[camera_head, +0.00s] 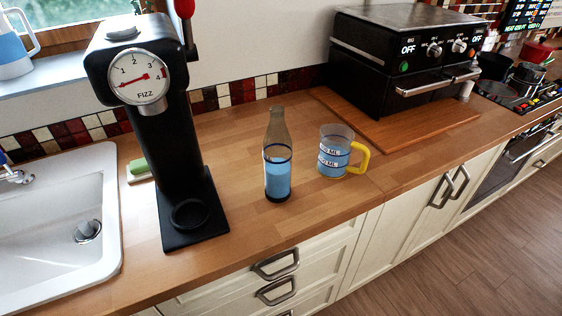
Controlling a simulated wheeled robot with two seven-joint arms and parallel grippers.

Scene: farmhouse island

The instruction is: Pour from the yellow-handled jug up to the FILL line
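The yellow-handled jug (335,151) stands upright on the wooden counter, with its yellow handle (360,158) to the right. It is clear, has ML markings, and holds blue liquid. A clear bottle (278,160) stands upright to the left of the jug, apart from it. The bottle holds blue liquid up to about a dark line around its body; I cannot read any FILL label. Neither of my grippers is in view, and nothing is touching the jug or the bottle.
A black fizz machine (166,130) with a dial stands left of the bottle, beside a white sink (60,225). A black oven (400,65) stands on a wooden board (400,125) behind the jug. The counter (235,215) in front of the bottle is clear.

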